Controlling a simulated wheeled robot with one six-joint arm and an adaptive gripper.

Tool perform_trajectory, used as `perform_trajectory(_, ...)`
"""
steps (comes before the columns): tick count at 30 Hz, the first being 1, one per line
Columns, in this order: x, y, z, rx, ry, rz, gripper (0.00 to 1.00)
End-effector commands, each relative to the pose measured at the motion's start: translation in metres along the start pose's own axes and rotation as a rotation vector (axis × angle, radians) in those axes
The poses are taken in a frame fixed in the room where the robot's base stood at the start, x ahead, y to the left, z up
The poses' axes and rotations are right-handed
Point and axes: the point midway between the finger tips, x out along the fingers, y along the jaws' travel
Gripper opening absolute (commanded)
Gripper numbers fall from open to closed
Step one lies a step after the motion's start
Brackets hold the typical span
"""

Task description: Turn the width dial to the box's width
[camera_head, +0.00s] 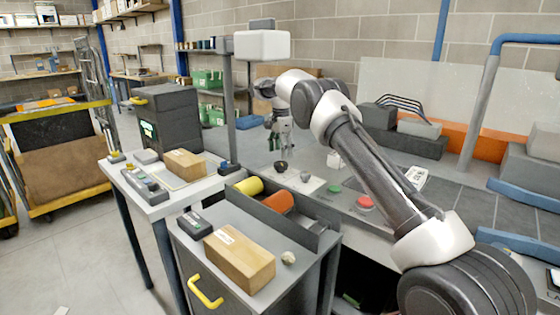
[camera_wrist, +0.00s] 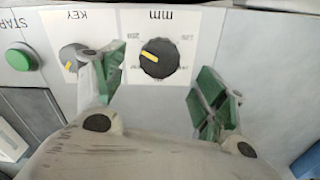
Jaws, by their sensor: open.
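The width dial (camera_wrist: 159,58) is a round black knob with a yellow mark on a pale panel (camera_wrist: 205,30), under upside-down "mm" lettering. Its yellow mark points left and slightly up in the wrist view; the scale numbers are too small to read surely. The dial also shows in the head view (camera_head: 281,167). My gripper (camera_wrist: 162,85) is open and empty, its green-padded fingers on either side of the dial and apart from it. In the head view my gripper (camera_head: 280,142) hangs just above the dial. A brown box (camera_head: 240,258) lies on the grey cabinet; another brown box (camera_head: 185,164) lies on the left table.
A key switch (camera_wrist: 70,62) is close beside my left finger, with a green START button (camera_wrist: 20,57) beyond it. A red button (camera_head: 365,202) stands farther along the panel. A yellow roll (camera_head: 249,186) and an orange roll (camera_head: 279,202) lie in a grey tray nearby.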

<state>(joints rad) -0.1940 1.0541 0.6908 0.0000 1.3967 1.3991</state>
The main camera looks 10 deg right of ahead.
Motion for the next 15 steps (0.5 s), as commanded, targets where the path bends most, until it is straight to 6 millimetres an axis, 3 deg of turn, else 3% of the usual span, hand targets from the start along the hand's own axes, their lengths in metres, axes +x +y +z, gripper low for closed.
perform_trajectory(6,0.036,0.001,0.000,-0.001,0.000,0.003,0.72)
perform_trajectory(15,0.049,0.000,0.000,-0.001,0.000,0.000,0.72)
